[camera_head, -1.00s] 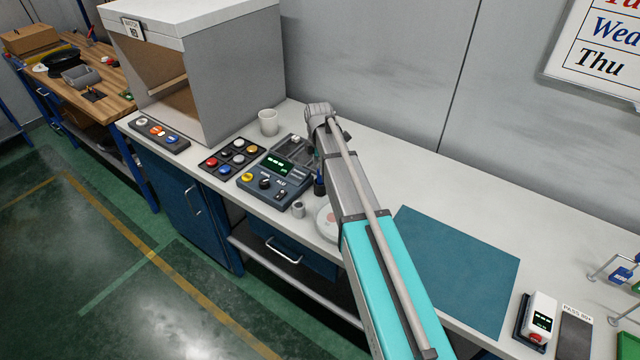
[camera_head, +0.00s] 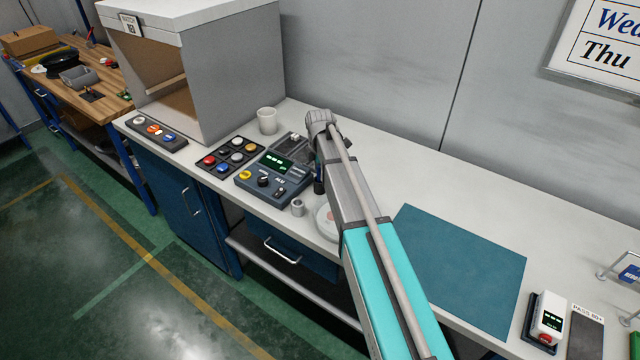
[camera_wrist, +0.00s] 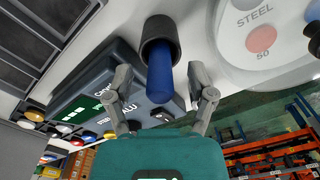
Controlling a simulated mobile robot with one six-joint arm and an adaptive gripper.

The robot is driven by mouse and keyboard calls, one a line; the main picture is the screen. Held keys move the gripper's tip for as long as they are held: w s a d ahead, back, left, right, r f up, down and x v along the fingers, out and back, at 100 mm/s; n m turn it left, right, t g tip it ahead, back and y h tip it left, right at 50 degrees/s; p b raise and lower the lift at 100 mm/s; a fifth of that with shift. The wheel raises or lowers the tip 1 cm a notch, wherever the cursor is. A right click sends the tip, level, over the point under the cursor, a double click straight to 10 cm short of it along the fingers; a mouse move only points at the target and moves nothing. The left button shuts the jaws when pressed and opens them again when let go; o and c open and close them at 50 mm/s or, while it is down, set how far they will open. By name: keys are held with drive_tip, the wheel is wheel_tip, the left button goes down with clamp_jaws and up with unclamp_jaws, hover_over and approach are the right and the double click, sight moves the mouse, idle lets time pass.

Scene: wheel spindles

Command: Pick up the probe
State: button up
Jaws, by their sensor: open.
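The probe, a blue cylinder (camera_wrist: 160,72) with a wide black collar or cup around one end, shows in the wrist view. I cannot tell whether the black part belongs to the probe or to a holder. In the head view only a dark sliver of it (camera_head: 319,186) shows beside my arm. My gripper (camera_wrist: 160,75) is open in the wrist view, one finger on each side of the blue part, with gaps and no clear contact. In the head view my arm hides the gripper.
A blue-grey meter (camera_head: 272,180) labelled ALU stands left of the probe. A small grey cylinder (camera_head: 297,207) and a white round disc (camera_head: 326,222) lie near the bench edge. A teal mat (camera_head: 455,270) lies right.

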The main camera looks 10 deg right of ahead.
drive_tip(key=shift+f+b, duration=0.3)
drive_tip(key=shift+f, duration=0.25)
drive_tip(key=shift+c, duration=0.3)
clamp_jaws()
